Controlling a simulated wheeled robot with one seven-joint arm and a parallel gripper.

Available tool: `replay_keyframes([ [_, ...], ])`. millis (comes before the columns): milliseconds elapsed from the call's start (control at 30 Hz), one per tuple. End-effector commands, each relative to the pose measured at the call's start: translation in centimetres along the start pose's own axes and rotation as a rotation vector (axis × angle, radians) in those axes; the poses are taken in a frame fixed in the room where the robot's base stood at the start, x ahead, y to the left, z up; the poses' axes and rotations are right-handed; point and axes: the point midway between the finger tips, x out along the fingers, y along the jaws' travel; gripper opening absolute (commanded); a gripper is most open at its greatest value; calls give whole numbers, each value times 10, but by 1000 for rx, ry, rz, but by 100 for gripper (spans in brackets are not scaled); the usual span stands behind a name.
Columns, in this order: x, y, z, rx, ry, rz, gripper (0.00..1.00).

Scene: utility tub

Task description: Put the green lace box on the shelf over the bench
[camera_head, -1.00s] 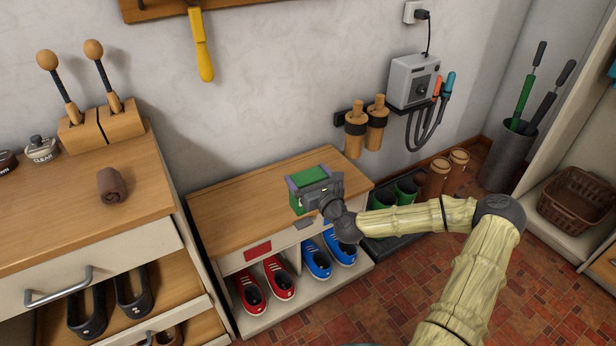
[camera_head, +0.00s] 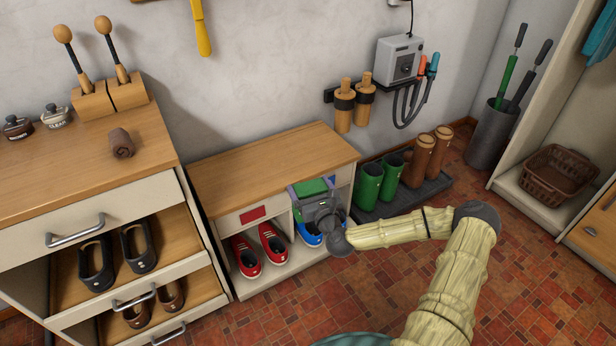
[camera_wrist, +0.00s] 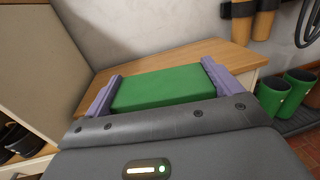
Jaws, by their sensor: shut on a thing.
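The green lace box (camera_head: 312,187) is held between the purple fingers of my gripper (camera_head: 315,188). In the wrist view the box (camera_wrist: 165,88) lies level between both fingers, with the bench top behind it. My gripper is shut on the box, in front of the bench's right front edge. The bench (camera_head: 265,165) has a clear wooden top and shoe compartments below, with a red label on its front. My gripper hides part of the right compartment. I cannot make out a separate shelf above the bench.
Red shoes (camera_head: 258,250) and partly hidden blue shoes (camera_head: 308,235) stand in the bench. Green boots (camera_head: 380,180) and brown boots (camera_head: 427,157) stand to its right. A cabinet (camera_head: 120,210) with pulled-out drawers stands left. Brushes (camera_head: 355,102) hang on the wall. Floor in front is clear.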

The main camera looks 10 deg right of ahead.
Motion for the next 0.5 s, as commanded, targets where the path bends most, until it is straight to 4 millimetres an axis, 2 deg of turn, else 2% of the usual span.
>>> replay_keyframes([
  [267, -15, 5, -50, 2, 3, -65, 53],
  [500, -39, 15, -100, -6, 5, -127, 53],
])
